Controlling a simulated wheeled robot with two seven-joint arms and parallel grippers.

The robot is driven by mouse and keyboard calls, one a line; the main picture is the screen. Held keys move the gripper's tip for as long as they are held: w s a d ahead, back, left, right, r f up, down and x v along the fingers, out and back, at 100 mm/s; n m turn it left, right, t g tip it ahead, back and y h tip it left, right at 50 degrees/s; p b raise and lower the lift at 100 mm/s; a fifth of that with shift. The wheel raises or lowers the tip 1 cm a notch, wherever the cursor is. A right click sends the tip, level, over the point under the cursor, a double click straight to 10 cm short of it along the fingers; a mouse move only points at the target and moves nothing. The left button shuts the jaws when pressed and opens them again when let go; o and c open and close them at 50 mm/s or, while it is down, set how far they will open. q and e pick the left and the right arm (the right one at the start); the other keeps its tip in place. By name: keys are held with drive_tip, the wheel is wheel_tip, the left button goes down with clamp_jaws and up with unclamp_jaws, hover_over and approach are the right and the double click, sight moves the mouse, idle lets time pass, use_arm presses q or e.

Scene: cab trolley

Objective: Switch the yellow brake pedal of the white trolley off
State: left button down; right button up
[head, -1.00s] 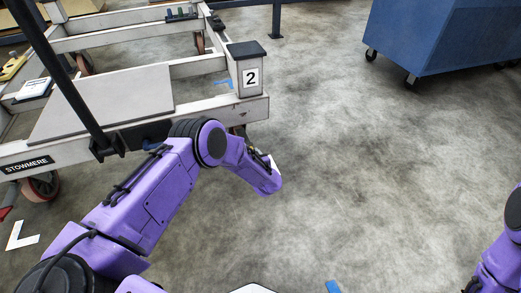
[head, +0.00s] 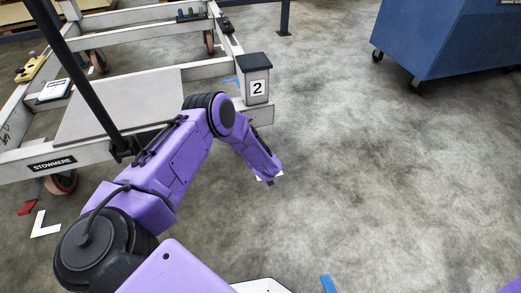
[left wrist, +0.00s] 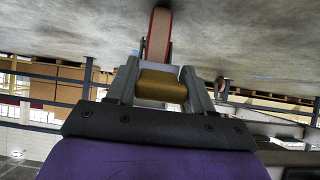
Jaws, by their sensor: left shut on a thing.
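The white trolley (head: 190,72) stands at the upper left in the head view, with a black-capped corner post marked 2. In the left wrist view a yellow pedal (left wrist: 162,86) lies between the fingers of my left gripper (left wrist: 159,66), below a red-rimmed wheel (left wrist: 158,32). The left gripper is shut on this pedal. In the head view my left arm reaches to the trolley's near right corner; its fingers and the yellow pedal are hidden there. I cannot tell the pedal's exact tilt. My right gripper is out of view.
A red pedal (head: 27,207) sits by the trolley's near left wheel (head: 61,183). A black upright bar (head: 75,75) rises from the near side. A blue cabinet on casters (head: 440,45) stands at the upper right. The floor between is clear.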

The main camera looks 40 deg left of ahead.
use_arm(q)
drive_tip(key=c, duration=0.5)
unclamp_jaws()
drive_tip(key=shift+a, duration=0.15)
drive_tip(key=shift+s+d+r, duration=0.15)
drive_tip(key=shift+d+r, duration=0.2)
drive_tip(key=p+v, duration=0.4)
drive_tip(key=v, duration=0.5)
drive_tip(key=shift+s+d+r+p, duration=0.15)
drive_tip(key=shift+s+d+p, duration=0.1)
drive_tip(key=shift+p, duration=0.15)
